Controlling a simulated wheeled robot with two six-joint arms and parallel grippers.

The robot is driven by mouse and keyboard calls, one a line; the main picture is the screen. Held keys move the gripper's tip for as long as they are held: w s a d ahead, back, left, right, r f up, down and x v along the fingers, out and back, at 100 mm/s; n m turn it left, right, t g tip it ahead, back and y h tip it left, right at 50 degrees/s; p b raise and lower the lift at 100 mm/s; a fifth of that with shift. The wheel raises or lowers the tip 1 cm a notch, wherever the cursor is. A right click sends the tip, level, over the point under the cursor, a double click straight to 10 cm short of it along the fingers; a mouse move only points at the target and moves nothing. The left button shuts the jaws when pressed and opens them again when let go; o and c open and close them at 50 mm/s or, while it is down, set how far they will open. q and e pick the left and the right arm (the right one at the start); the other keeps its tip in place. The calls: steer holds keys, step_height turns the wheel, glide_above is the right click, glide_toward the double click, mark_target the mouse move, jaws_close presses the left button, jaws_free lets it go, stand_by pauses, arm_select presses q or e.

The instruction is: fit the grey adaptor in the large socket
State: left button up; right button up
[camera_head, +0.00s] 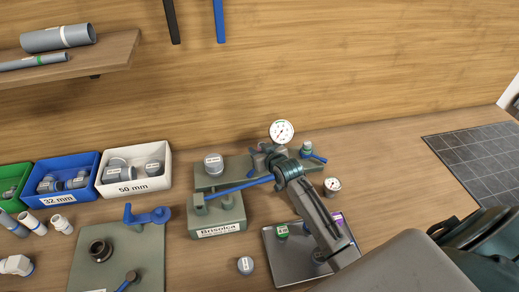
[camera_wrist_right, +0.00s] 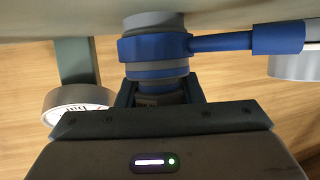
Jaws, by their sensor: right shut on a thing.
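My right gripper (camera_head: 276,158) reaches in from the lower right to the green manifold at the back. In the right wrist view its dark jaws (camera_wrist_right: 160,98) are shut on a grey fitting with a blue band (camera_wrist_right: 155,48). A blue bar (camera_wrist_right: 220,41) runs right from that band; it also shows in the head view (camera_head: 238,188). I cannot tell whether the held fitting is the grey adaptor. Grey labelled caps stand on the manifold (camera_head: 213,164) and on the table (camera_head: 245,265). A dark round socket (camera_head: 100,250) sits on a green plate (camera_head: 145,262). My left gripper is out of view.
A white 50 mm bin (camera_head: 136,186) and a blue 32 mm bin (camera_head: 65,195) stand at the left. A gauge (camera_head: 281,132) rises behind the gripper; another (camera_head: 332,184) is right of it. A grey tray (camera_head: 276,262) lies below my arm.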

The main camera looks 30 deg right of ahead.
steer(key=shift+f, duration=0.15)
steer(key=o, duration=1.4)
steer(key=shift+o, duration=0.2)
step_height(320, 180, up, 3)
steer(key=p, duration=0.3)
steer(key=shift+w+a, duration=0.1)
steer(key=shift+w, duration=0.05)
step_height(320, 180, up, 3)
steer(key=p, duration=0.3)
steer(key=shift+r+p, duration=0.45)
steer(key=shift+r, duration=0.2)
steer(key=shift+f, duration=0.1)
